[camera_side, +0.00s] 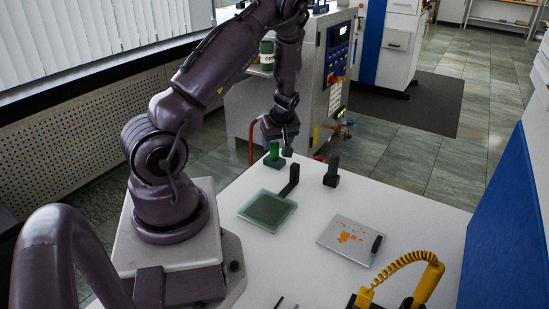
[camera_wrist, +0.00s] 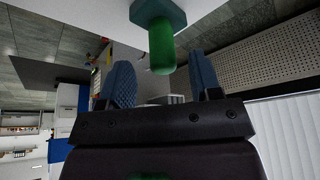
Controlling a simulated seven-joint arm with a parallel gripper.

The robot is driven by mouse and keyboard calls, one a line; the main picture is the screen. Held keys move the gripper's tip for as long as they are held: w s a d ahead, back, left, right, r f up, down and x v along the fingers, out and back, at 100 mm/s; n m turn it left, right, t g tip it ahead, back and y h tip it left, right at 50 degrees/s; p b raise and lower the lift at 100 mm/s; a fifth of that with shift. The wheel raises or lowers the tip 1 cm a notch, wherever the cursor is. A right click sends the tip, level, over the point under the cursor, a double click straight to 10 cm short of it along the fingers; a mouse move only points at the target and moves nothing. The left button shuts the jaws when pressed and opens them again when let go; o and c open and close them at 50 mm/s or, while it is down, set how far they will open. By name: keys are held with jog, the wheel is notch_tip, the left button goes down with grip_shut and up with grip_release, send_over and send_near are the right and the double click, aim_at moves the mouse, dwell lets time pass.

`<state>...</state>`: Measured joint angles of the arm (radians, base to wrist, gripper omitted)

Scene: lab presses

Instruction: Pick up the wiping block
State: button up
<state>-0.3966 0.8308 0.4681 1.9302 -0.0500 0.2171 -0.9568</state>
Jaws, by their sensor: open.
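I cannot tell for sure which object is the wiping block. A dark upright block on a wider foot (camera_side: 331,172) stands on the white table, right of my gripper (camera_side: 287,150). A green cylinder on a dark green base (camera_side: 273,154) stands just left of my gripper in the side view. In the wrist view the green cylinder (camera_wrist: 162,45) shows beyond and between the two blue fingers of my gripper (camera_wrist: 160,62). The fingers are apart, with nothing held between them.
A glassy green plate (camera_side: 266,211) with a dark handle (camera_side: 290,180) lies on the table (camera_side: 310,270). A pale plate with orange bits (camera_side: 351,241) lies to the right. A yellow coiled cable (camera_side: 407,262) is at the front. A machine (camera_side: 325,75) stands behind.

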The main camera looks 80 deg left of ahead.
aim_at(274, 149)
jog(key=x, duration=0.5)
jog(key=shift+s+r, duration=0.1)
jog(key=c, duration=1)
jog(key=shift+r, duration=0.1)
jog(key=shift+r, duration=0.55)
jog(key=s+d+r, duration=0.2)
jog(key=d+r, duration=0.1)
jog(key=r, duration=0.1)
jog(key=s+d+r, duration=0.3)
jog(key=d, duration=0.1)
jog(key=s+d+r, duration=0.3)
jog(key=d+r, duration=0.1)
jog(key=shift+s+d+r, duration=0.1)
jog(key=shift+d+r, duration=0.05)
jog(key=shift+r, duration=0.2)
